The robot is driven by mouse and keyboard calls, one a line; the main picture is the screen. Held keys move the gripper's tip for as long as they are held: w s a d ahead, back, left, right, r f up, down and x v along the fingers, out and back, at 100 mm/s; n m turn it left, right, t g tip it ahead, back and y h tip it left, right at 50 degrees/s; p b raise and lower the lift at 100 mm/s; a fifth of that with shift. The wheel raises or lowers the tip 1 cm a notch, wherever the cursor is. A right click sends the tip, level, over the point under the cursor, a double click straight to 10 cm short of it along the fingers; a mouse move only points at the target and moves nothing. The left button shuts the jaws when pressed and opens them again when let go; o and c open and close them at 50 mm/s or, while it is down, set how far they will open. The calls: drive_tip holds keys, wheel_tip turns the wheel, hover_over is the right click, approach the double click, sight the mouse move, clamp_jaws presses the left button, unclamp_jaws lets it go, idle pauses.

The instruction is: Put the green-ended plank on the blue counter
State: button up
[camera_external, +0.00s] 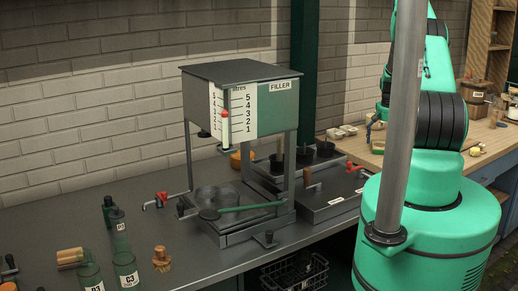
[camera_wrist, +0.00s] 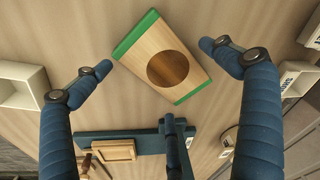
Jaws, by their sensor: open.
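In the wrist view the green-ended plank (camera_wrist: 146,62) lies tilted on a pale wooden surface. It has a dark round patch in its middle and green strips at two opposite ends. My gripper (camera_wrist: 155,57) is open, with one blue finger to the left of the plank and one to the right, and a third finger below it. I see no finger clearly touching the plank. A dark blue board (camera_wrist: 112,143) with a small wooden piece on it lies below; I cannot tell if it is the blue counter.
White open boxes stand at the left (camera_wrist: 18,84) and right (camera_wrist: 296,78) of the wrist view. In the outside view a wooden worktop (camera_external: 395,140) lies behind my arm. A metal filler stand (camera_external: 240,105) and several bottles are on the grey bench (camera_external: 60,225).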

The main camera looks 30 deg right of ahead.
sight(383, 147)
wheel_tip(383, 147, up, 11)
drive_tip(key=s+a, duration=0.1)
drive_tip(key=shift+r+b, duration=0.15)
drive_tip(key=shift+b, duration=0.2)
drive_tip(key=shift+s+a, duration=0.1)
idle(0.7)
